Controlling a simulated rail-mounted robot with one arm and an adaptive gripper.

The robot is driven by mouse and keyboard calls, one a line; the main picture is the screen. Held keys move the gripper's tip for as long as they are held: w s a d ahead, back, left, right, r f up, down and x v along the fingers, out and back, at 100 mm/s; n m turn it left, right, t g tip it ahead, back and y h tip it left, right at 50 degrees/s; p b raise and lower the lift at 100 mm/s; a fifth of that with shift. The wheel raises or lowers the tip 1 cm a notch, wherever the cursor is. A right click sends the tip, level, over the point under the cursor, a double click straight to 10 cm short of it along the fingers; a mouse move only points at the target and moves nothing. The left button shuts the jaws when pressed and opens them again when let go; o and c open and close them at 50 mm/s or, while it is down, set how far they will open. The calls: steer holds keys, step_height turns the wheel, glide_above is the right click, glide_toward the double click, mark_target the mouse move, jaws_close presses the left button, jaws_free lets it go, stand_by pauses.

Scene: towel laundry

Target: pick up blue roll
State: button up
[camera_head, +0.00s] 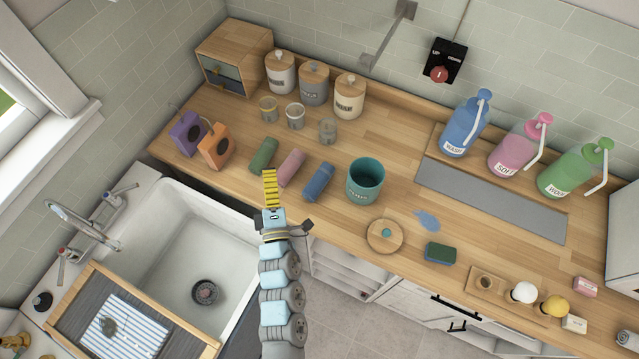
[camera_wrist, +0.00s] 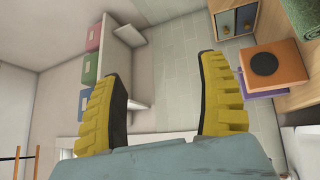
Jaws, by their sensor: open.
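The blue roll (camera_head: 319,181) lies on the wooden counter, at the right end of a row with a pink roll (camera_head: 290,167) and a green roll (camera_head: 264,155). My gripper (camera_head: 269,173) shows its yellow fingers in the head view, near the counter's front edge, below the green roll and left of the blue roll. In the wrist view my gripper (camera_wrist: 160,75) is open, with nothing between its fingers. The blue roll does not show in the wrist view. A green textured thing (camera_wrist: 305,15) at its upper right may be the green roll.
A teal pot (camera_head: 366,184) stands just right of the blue roll. Small glass jars (camera_head: 328,130) stand behind the rolls. An orange block (camera_head: 216,147) and a purple one (camera_head: 187,132) are to the left. The sink (camera_head: 195,240) is at lower left.

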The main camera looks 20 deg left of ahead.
step_height(320, 180, down, 5)
steer(key=a+n+g+h+b, duration=0.1)
steer(key=a+n+g+h, duration=0.1)
steer(key=n, duration=0.1)
steer(key=n+g+h+b, duration=0.25)
steer(key=n+h, duration=0.35)
steer(key=h, duration=0.3)
glide_toward(311, 191)
steer(key=shift+t, duration=0.25)
steer(key=x, duration=0.9)
steer(key=shift+f+b, duration=0.25)
steer(key=shift+b, duration=0.05)
steer(key=shift+w+d+f, duration=0.15)
steer(key=shift+w+f, duration=0.3)
steer(key=shift+w, duration=0.2)
steer(key=shift+b+x, duration=0.4)
steer(key=shift+x, duration=1.8)
steer(key=c, duration=0.9)
